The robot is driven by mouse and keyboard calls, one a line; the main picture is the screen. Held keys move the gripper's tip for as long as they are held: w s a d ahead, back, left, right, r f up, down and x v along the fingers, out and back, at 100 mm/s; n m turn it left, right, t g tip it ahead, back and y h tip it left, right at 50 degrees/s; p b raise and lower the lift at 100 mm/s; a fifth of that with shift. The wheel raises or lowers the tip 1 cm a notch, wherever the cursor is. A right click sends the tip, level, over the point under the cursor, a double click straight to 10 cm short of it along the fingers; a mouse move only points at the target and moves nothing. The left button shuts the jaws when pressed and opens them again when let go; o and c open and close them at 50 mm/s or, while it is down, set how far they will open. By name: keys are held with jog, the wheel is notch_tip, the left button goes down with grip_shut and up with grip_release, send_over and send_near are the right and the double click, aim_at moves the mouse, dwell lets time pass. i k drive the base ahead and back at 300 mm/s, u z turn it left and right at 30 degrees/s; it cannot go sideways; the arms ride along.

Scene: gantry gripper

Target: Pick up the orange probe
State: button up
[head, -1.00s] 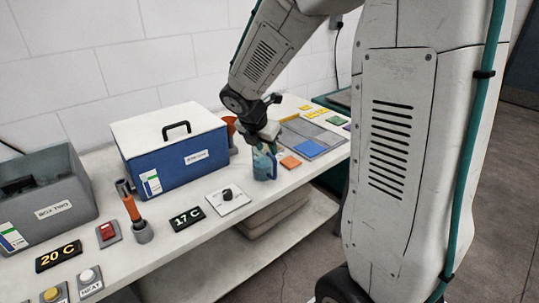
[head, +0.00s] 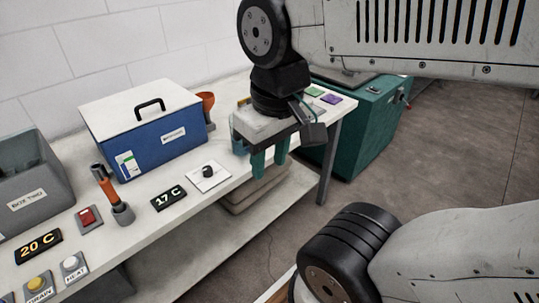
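The orange probe (head: 108,189) stands tilted on the bench, its lower end in a grey cup-like holder (head: 123,213) and its grey cap at the top. It is left of the 17 C display and in front of the blue box. My gripper (head: 270,165) is in front of the bench's right part, well to the right of the probe. Its two teal fingers point down with a gap between them, and nothing shows between them. The gripper hides part of the bench behind it.
A blue box with a white lid (head: 157,138) stands behind the probe. A grey open box (head: 34,188) is at left. Displays, buttons and a black knob (head: 208,172) line the front edge. A teal cabinet (head: 362,130) stands at right.

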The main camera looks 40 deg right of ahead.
aim_at(116, 201)
jog(key=k, duration=1.3)
jog(key=u, duration=0.8)
jog(key=i, duration=1.55)
jog(key=z, duration=0.75)
